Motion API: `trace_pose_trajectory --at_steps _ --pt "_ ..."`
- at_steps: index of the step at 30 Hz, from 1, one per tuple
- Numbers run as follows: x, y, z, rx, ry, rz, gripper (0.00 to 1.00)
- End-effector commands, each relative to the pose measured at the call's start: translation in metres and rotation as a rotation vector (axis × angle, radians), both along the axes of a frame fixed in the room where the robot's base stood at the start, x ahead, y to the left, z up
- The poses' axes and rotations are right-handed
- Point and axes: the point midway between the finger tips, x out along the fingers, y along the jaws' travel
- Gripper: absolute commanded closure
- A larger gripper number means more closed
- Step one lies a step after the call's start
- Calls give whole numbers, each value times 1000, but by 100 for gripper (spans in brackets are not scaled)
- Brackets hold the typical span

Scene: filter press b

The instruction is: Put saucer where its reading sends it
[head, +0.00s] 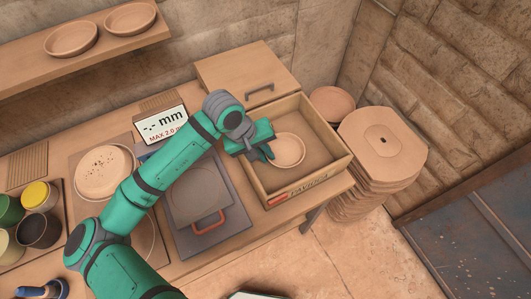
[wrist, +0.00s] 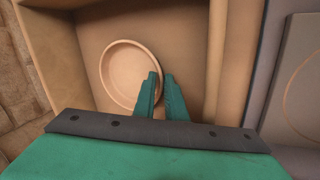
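A round, pale clay saucer (head: 288,150) is inside the open wooden box (head: 331,176), toward its left side. The wrist view shows the saucer (wrist: 128,72) lying level, with bare box floor around it. My gripper (head: 268,154) reaches into the box over its left wall. In the wrist view my gripper's fingers (wrist: 161,80) are close together, one on each side of the saucer's rim. I cannot tell whether the saucer touches the floor. A display (head: 162,125) reads "-.- mm" above "MAX 2.0", partly cut off by my arm.
A grey gauge plate (head: 206,200) with a red handle stands left of the box. A closed wooden box (head: 247,72) is behind. Stacked clay plates (head: 381,150) stand right. Two saucers sit on the shelf (head: 30,72). Cups and a speckled plate (head: 103,170) are left.

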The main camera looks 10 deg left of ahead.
Motion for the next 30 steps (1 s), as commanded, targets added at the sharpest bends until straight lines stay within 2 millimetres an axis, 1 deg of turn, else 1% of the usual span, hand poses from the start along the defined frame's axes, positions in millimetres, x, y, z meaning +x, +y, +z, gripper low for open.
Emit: trace_pose_trajectory --at_steps 5,8,15,21,25,30 --pt "-1 3 10 2 -2 0 89" --pt "-3 9 24 3 -3 1 89" --pt "-10 25 69 3 -3 1 89" --pt "-14 35 99 3 -1 0 89" --pt "-16 39 110 1 -1 -1 89" --pt "-17 41 115 1 -1 -1 89"
